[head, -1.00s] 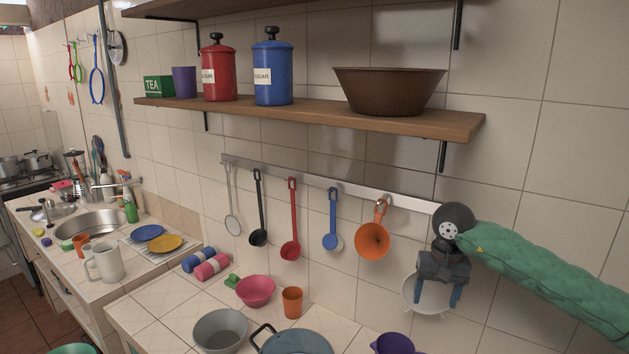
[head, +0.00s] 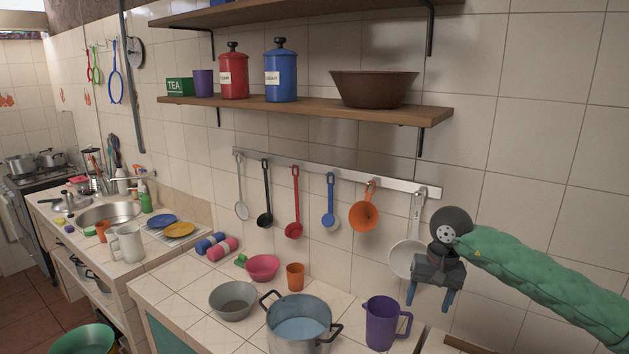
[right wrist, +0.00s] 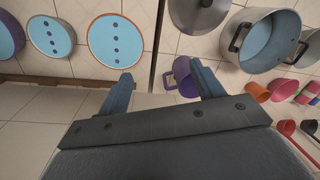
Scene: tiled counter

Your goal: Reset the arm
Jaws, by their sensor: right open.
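My right gripper (head: 433,298) hangs in front of the tiled wall at the right of the head view, fingers pointing down. It is open, and nothing shows between its blue fingertips (right wrist: 164,80) in the right wrist view. Its green-sleeved arm (head: 540,265) comes in from the right. The gripper is just in front of and below a white strainer (head: 402,260) on the rail, partly covering it; I cannot tell whether they touch. My left gripper is not in view.
Utensils hang from a metal rail (head: 300,168) under a wooden shelf (head: 300,106). On the counter stand a large pot (head: 300,325), a purple pitcher (head: 381,322), a grey bowl (head: 232,300) and an orange cup (head: 295,276). The right wrist view shows several round blue-faced things (right wrist: 115,40).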

